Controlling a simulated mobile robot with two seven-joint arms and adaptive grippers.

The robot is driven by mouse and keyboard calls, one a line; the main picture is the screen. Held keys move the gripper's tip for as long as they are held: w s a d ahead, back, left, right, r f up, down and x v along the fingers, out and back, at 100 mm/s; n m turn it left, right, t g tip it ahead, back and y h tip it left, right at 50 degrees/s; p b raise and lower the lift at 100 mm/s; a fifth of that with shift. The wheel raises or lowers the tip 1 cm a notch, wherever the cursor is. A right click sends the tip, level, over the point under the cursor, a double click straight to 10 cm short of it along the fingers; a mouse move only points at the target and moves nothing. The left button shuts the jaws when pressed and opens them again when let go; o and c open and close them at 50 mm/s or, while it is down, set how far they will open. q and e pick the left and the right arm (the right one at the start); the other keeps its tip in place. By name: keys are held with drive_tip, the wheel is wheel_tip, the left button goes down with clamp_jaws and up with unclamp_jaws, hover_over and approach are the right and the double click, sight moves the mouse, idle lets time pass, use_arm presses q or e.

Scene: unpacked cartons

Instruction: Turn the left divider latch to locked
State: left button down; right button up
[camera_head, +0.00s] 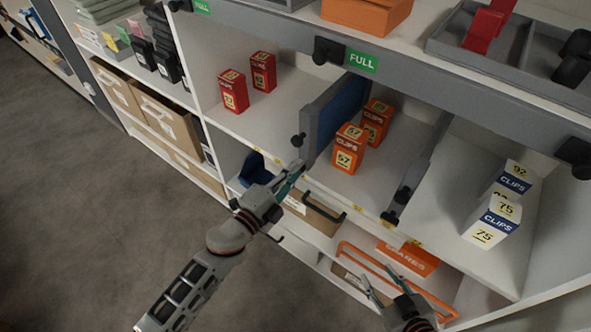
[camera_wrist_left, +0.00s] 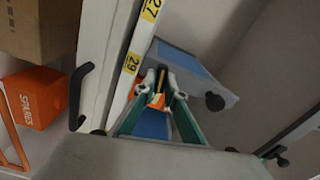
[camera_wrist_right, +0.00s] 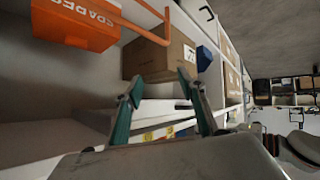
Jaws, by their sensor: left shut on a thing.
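The left divider (camera_head: 318,122), a grey panel with a blue face, stands between the red and orange clips boxes. A black knob (camera_head: 298,140) sits on its front edge. My left gripper (camera_head: 296,168) is at the lower front of this divider, by the shelf edge. In the left wrist view its fingers (camera_wrist_left: 161,84) are closed around a small dark upright piece, which appears to be the divider latch (camera_wrist_left: 161,78); the fingers largely hide it. The latch's lock state cannot be read. My right gripper (camera_head: 374,283) is open and empty in front of the lower shelf.
Red clips boxes (camera_head: 233,91) stand left of the divider, orange ones (camera_head: 348,150) right of it. A second divider (camera_head: 412,178) is further right.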

use_arm(q)
drive_tip(key=shift+m, duration=1.1)
drive_tip(key=c, duration=2.1)
unclamp_jaws()
drive_tip(key=v, duration=1.2)
